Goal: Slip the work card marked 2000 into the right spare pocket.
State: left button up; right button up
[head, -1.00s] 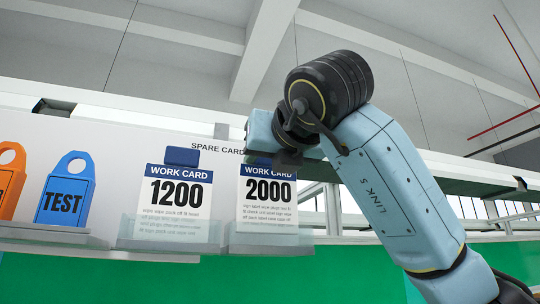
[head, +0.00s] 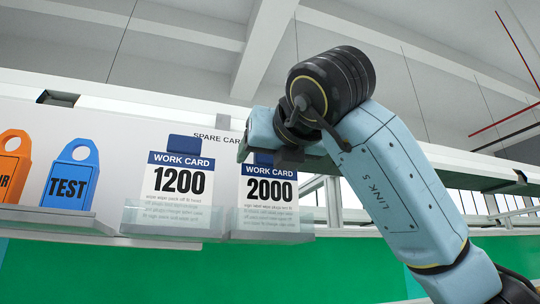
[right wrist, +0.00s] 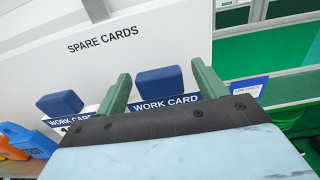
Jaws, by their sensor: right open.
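The work card marked 2000 (head: 269,190) stands upright in the clear right spare pocket (head: 272,225), its lower part behind the pocket's front. Its blue tab (right wrist: 160,82) shows in the right wrist view between the two green fingers of my right gripper (right wrist: 162,84). The fingers are apart, one on each side of the tab, with visible gaps. In the head view my right gripper (head: 275,156) is at the card's top and partly hides the tab. My left gripper is not in view.
The work card marked 1200 (head: 180,182) stands in the pocket to the left. A blue TEST tag (head: 70,180) and an orange tag (head: 14,168) stand on a ledge further left. The white SPARE CARDS board (right wrist: 150,45) is close behind the gripper.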

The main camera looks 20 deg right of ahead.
jog(key=shift+s, duration=0.1)
jog(key=s+b, duration=0.3)
jog(key=s, duration=1)
jog(key=shift+d+b, duration=0.2)
jog(key=shift+b, duration=0.2)
jog(key=shift+s, duration=0.1)
